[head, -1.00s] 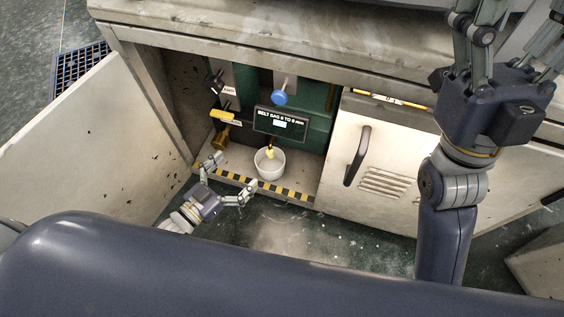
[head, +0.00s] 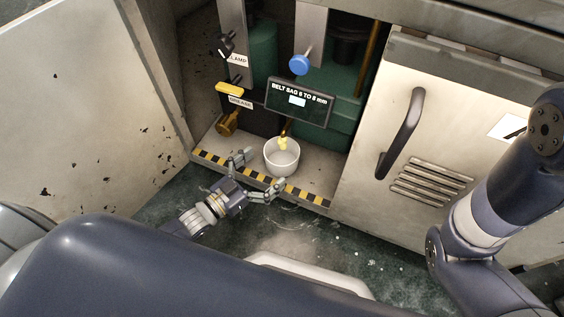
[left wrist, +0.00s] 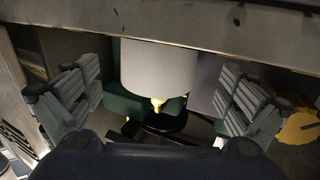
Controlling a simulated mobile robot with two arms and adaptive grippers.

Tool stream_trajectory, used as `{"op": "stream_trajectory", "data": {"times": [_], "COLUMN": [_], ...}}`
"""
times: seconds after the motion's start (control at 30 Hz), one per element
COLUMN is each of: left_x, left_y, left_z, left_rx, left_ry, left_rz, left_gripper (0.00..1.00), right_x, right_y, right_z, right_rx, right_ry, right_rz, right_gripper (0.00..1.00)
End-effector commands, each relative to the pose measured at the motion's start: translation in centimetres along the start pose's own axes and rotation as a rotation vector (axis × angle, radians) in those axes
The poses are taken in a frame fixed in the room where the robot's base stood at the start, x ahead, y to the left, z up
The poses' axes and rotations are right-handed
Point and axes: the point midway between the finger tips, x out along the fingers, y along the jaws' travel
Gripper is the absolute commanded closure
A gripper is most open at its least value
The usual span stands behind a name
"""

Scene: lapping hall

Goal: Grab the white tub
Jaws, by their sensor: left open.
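The white tub (head: 281,158) stands upright on the cabinet floor behind the striped edge, under a small yellow-tipped spout (head: 284,143). Yellow stuff shows at its mouth, but I cannot tell whether it lies in the tub. My left gripper (head: 256,176) is open and empty just in front of the tub, at its near left side, its fingers spread towards it. In the left wrist view the tub (left wrist: 158,68) sits ahead between the two spread fingers, apart from both. My right gripper is out of view; only the right arm shows.
The cabinet's left door (head: 85,110) stands open; the right door (head: 425,130) with a dark handle is shut. Above the tub are a display panel (head: 300,102), a blue knob (head: 299,65) and a yellow handle (head: 229,89). A black-and-yellow striped edge (head: 240,172) fronts the floor.

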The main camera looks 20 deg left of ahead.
Motion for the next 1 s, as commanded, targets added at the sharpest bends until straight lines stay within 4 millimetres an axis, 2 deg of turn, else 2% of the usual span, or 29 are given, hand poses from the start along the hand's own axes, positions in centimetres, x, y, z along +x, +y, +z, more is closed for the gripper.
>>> {"op": "stream_trajectory", "data": {"times": [0.27,0.4,0.6,0.93,1.0], "left_x": [2.0,3.7,5.8,6.2,6.2], "left_y": [0.1,0.2,0.2,0.2,0.2], "left_z": [0.0,-0.2,-0.5,-0.7,-0.7], "left_rx": [0.000,0.001,0.001,0.000,0.000], "left_ry": [0.003,0.004,0.003,-0.001,-0.001], "left_rz": [0.001,0.002,0.001,0.000,0.000], "left_gripper": [0.01,0.01,0.01,0.01,0.17], "right_x": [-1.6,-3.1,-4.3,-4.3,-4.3], "right_y": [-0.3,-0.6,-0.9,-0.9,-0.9], "right_z": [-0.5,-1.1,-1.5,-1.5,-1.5], "right_rx": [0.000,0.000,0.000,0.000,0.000], "right_ry": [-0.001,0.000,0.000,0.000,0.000], "right_rz": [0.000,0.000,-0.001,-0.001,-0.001], "right_gripper": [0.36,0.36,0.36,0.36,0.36]}}
